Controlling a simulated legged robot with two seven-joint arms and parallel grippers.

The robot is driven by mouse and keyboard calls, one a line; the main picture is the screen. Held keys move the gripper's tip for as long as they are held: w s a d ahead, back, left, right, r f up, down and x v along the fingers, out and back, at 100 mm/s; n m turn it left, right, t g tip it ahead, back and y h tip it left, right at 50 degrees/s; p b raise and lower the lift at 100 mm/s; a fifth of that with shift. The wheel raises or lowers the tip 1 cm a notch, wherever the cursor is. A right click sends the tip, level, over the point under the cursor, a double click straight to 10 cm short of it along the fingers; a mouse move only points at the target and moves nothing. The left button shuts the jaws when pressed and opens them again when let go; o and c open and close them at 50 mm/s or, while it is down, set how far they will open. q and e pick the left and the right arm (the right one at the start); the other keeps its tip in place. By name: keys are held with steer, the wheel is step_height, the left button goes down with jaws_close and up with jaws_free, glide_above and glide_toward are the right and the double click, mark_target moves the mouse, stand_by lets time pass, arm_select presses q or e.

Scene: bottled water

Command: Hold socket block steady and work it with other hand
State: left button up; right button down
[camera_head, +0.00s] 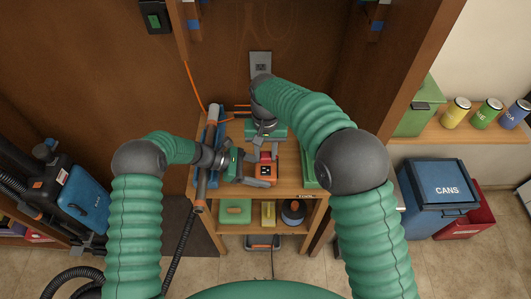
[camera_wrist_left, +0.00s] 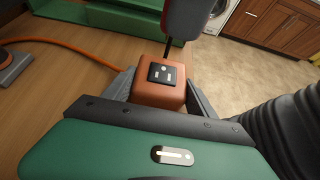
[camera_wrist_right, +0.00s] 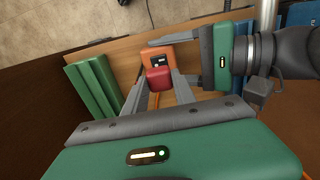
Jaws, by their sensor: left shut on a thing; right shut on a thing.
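The orange socket block (camera_head: 262,170) sits on the wooden worktop, with a black socket plate on top. My left gripper (camera_head: 260,173) is shut around its sides, as the left wrist view also shows (camera_wrist_left: 158,94). My right gripper (camera_head: 264,155) is above and just behind the block, shut on a red tool (camera_wrist_right: 158,78).
An orange cord (camera_wrist_left: 70,46) runs across the worktop (camera_head: 286,184) to the block. Green parts (camera_wrist_right: 95,85) lie on the worktop at the right in the head view. A blue item and a metal tube (camera_head: 207,150) stand left. A wall outlet (camera_head: 261,66) is behind.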

arm_select(q)
steer(key=o, duration=1.3)
steer(key=shift+o, duration=0.2)
steer(key=v, duration=1.2)
steer(key=shift+a+f, duration=0.1)
steer(key=shift+a, duration=0.05)
steer(key=shift+f, duration=0.1)
